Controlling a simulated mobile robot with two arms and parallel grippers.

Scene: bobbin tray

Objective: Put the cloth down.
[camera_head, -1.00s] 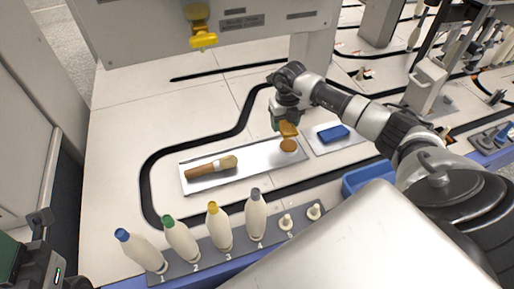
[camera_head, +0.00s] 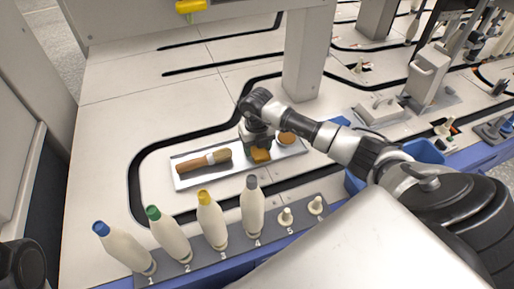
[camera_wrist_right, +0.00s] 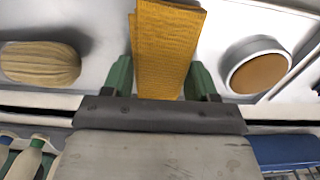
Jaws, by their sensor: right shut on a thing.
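The cloth (camera_head: 261,155) is a folded, orange-yellow piece. My right gripper (camera_head: 257,146) is shut on it, low over the metal tray (camera_head: 236,174). In the right wrist view the cloth (camera_wrist_right: 168,45) stands out between the two green fingers (camera_wrist_right: 163,78). It is between the brush (camera_head: 204,163) and the round tin with a brown face (camera_head: 287,138). The brush's bristles (camera_wrist_right: 41,63) and the tin (camera_wrist_right: 257,68) show on either side, apart from the cloth. I cannot tell whether the cloth touches the tray. My left gripper is not in view.
A grey post (camera_head: 302,60) stands behind. A blue bin (camera_head: 425,151) is at the right, partly behind my arm.

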